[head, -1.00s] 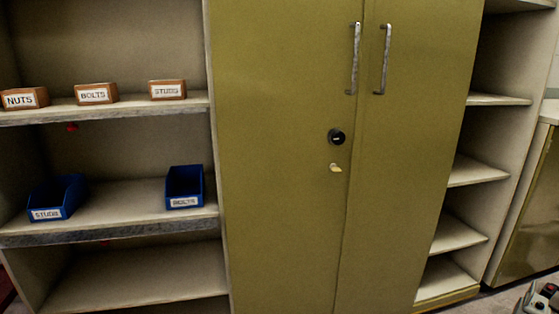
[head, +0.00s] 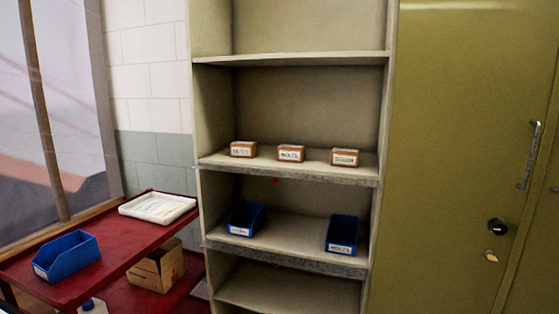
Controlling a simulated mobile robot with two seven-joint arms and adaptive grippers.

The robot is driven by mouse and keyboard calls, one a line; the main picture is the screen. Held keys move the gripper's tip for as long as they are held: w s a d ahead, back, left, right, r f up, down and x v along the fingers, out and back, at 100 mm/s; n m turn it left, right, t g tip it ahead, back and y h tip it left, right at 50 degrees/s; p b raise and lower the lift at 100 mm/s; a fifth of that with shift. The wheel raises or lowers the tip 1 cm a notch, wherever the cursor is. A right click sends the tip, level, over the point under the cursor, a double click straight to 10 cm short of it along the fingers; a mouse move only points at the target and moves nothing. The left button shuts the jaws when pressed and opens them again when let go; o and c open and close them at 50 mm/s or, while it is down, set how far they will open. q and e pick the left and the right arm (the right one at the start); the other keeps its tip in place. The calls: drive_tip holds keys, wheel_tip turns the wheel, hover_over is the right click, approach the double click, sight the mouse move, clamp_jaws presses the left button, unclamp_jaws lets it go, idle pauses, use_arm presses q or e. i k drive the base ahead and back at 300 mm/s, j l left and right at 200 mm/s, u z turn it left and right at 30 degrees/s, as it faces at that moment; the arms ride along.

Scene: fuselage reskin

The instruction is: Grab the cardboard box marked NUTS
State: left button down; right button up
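The cardboard box marked NUTS (head: 243,149) is a small brown box with a white label. It sits at the left end of a shelf (head: 300,171) in the open shelving unit, in the head view. To its right on the same shelf stand a similar box marked BOLTS (head: 291,153) and a third labelled box (head: 345,157), marked STUDS in the earlier view. Neither of my grippers shows in the head view.
Two blue bins (head: 246,219) (head: 342,234) stand on the shelf below. At the left, a red cart (head: 120,262) carries a blue bin (head: 66,255) and a white tray (head: 157,207); a larger cardboard box (head: 155,266) is on its lower level. A closed olive cabinet (head: 450,150) stands right.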

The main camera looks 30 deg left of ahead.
sight(243, 149)
drive_tip(key=u, duration=1.1)
drive_tip(key=i+j+z, duration=0.1)
drive_tip(key=i+z, duration=0.2)
drive_tip(key=i+j+z, duration=0.25)
drive_tip(key=l, duration=0.1)
